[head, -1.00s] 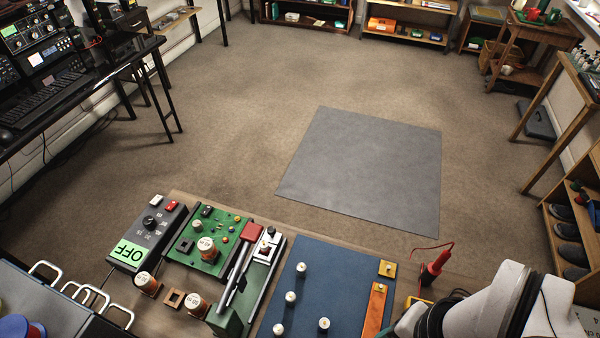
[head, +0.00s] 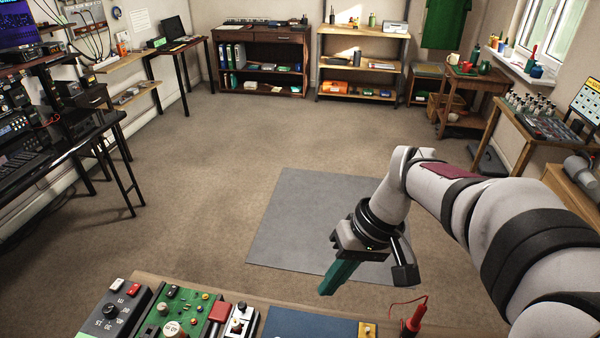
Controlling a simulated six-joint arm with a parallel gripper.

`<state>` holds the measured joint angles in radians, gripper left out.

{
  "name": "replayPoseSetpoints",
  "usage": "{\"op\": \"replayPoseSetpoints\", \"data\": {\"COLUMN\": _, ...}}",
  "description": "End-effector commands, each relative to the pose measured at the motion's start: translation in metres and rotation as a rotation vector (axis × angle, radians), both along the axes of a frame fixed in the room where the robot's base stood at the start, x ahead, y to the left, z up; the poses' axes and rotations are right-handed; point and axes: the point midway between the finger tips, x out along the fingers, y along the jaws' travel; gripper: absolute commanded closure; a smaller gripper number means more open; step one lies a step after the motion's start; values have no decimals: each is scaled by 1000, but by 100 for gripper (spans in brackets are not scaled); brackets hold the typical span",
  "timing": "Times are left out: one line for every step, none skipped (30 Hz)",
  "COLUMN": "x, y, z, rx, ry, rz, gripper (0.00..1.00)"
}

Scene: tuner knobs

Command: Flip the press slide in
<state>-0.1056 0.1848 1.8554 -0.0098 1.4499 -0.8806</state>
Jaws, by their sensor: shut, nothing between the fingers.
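The far end of the press shows at the bottom edge of the head view: a red block (head: 220,312) and beside it a light plate with a dark knob (head: 239,320), which seems to be part of the slide. The rest of the press is cut off below the frame, so the slide's position cannot be told. My gripper (head: 327,290) has green fingers, closed together and empty, pointing down and slightly left. It appears up and to the right of the press, in front of the grey mat, touching nothing.
A green circuit board (head: 180,318) and a dark control box (head: 112,308) lie left of the press. A blue panel (head: 300,325) lies to its right, then a red probe (head: 412,320) with a cable. A grey mat (head: 285,215) lies on the open floor beyond.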

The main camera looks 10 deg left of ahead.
Motion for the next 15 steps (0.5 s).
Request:
{"op": "replayPoseSetpoints", "data": {"x": 27, "y": 16, "z": -13, "rx": 44, "ry": -19, "rz": 114, "gripper": 100}}
{"op": "replayPoseSetpoints", "data": {"x": 42, "y": 26, "z": -21, "rx": 75, "ry": -42, "rz": 192, "gripper": 100}}
{"op": "replayPoseSetpoints", "data": {"x": 60, "y": 40, "z": -32, "rx": 116, "ry": -72, "rz": 287, "gripper": 100}}
{"op": "replayPoseSetpoints", "data": {"x": 72, "y": 49, "z": -41, "rx": 146, "ry": -94, "rz": 353, "gripper": 100}}
{"op": "replayPoseSetpoints", "data": {"x": 83, "y": 58, "z": -50, "rx": 172, "ry": -115, "rz": 413, "gripper": 100}}
{"op": "replayPoseSetpoints", "data": {"x": 94, "y": 69, "z": -61, "rx": 206, "ry": -143, "rz": 485, "gripper": 100}}
{"op": "replayPoseSetpoints", "data": {"x": 101, "y": 75, "z": -69, "rx": 226, "ry": -161, "rz": 532, "gripper": 100}}
{"op": "replayPoseSetpoints", "data": {"x": 107, "y": 81, "z": -76, "rx": 245, "ry": -178, "rz": 572, "gripper": 100}}
{"op": "replayPoseSetpoints", "data": {"x": 113, "y": 88, "z": -84, "rx": 267, "ry": -199, "rz": 616, "gripper": 100}}
{"op": "replayPoseSetpoints", "data": {"x": 116, "y": 92, "z": -89, "rx": 279, "ry": -211, "rz": 644, "gripper": 100}}
{"op": "replayPoseSetpoints", "data": {"x": 119, "y": 95, "z": -93, "rx": 290, "ry": -220, "rz": 666, "gripper": 100}}
{"op": "replayPoseSetpoints", "data": {"x": 121, "y": 98, "z": -96, "rx": 300, "ry": -230, "rz": 686, "gripper": 100}}
{"op": "replayPoseSetpoints", "data": {"x": 123, "y": 100, "z": -98, "rx": 305, "ry": -236, "rz": 695, "gripper": 100}}
{"op": "replayPoseSetpoints", "data": {"x": 123, "y": 101, "z": -99, "rx": 308, "ry": -240, "rz": 703, "gripper": 100}}
{"op": "replayPoseSetpoints", "data": {"x": 124, "y": 101, "z": -99, "rx": 310, "ry": -242, "rz": 707, "gripper": 100}}
